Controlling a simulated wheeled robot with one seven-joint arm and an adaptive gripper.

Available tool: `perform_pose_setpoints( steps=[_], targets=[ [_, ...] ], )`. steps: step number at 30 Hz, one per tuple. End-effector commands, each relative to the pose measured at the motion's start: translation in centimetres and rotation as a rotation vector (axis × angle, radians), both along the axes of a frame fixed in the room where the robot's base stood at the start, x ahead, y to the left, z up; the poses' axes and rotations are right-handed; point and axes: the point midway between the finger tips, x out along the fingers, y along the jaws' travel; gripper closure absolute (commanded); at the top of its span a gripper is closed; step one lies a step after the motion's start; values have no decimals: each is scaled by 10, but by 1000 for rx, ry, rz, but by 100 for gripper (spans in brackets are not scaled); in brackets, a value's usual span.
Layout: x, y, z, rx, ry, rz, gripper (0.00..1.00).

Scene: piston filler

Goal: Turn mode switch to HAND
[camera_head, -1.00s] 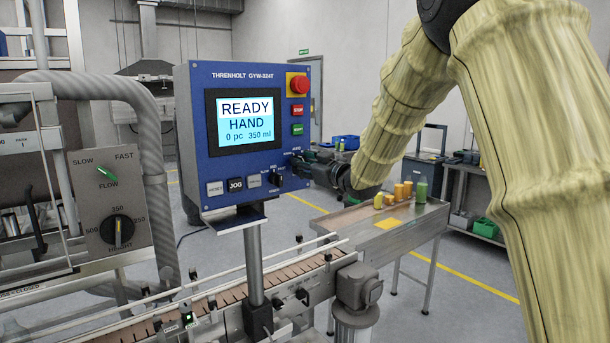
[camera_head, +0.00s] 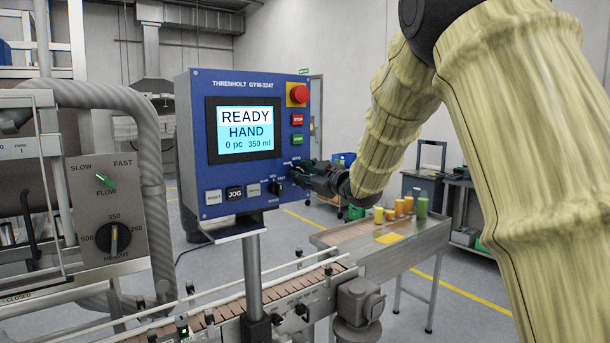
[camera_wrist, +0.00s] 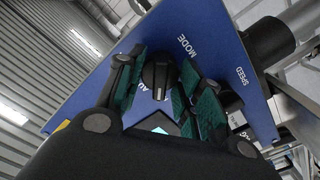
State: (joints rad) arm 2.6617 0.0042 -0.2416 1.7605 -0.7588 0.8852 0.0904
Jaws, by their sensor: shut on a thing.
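The mode switch is a black knob (camera_wrist: 157,74) on the blue control panel (camera_head: 232,172), beside the word MODE in the wrist view. My gripper (camera_wrist: 160,82) has its green-padded fingers on either side of this knob and is shut on it. In the head view my gripper (camera_head: 296,172) reaches the panel's lower right edge from the right and hides most of the mode switch. The panel's screen (camera_head: 246,130) reads READY, HAND, 0 pc, 350 ml. Fingers partly cover the lettering around the knob, so its pointer position is unclear.
Another black knob (camera_head: 276,188) sits just left of my gripper. A red emergency button (camera_head: 299,94) and red and green buttons are above. A conveyor (camera_head: 225,312) runs below the panel. A metal table (camera_head: 345,240) with several colored containers stands at right.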

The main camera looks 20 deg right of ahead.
Motion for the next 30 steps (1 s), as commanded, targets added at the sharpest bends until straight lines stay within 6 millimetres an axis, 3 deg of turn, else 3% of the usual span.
perform_pose_setpoints(
  steps=[1,2,5,17,23,30],
  targets=[
    [0,-1,1,0,-2,-1,88],
    [0,-1,1,0,-2,-1,58],
    [0,0,1,0,-2,0,42],
    [-4,-1,1,0,-1,0,42],
    [-27,-10,1,3,1,-1,42],
    [-69,-26,1,2,0,-2,42]
  ],
)
